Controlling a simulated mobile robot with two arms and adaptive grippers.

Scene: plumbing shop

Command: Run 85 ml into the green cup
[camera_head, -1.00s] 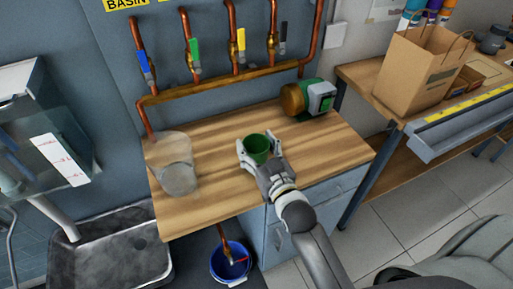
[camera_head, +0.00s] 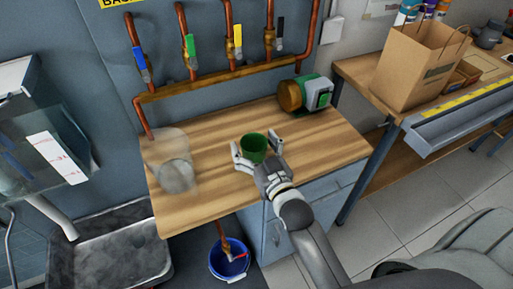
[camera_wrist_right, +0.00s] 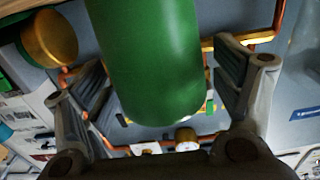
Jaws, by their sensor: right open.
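The green cup (camera_head: 254,148) is at the middle of the wooden bench top, mouth up in the head view. My right gripper (camera_head: 256,155) is open, with a finger on each side of the cup. In the right wrist view the cup (camera_wrist_right: 155,65) lies between the open fingers of the gripper (camera_wrist_right: 160,85), with gaps on both sides. Copper pipes carry a blue-handled valve (camera_head: 140,61), a green-handled valve (camera_head: 190,48), a yellow-handled valve (camera_head: 237,40) and a black-handled valve (camera_head: 279,36). My left gripper is out of view.
A clear container (camera_head: 169,165) stands at the bench's left end. A green and brass pump-like device (camera_head: 306,93) sits at its back right. A blue bucket (camera_head: 229,262) is on the floor; a grey sink (camera_head: 115,240) is left. A paper bag (camera_head: 419,66) stands on the right bench.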

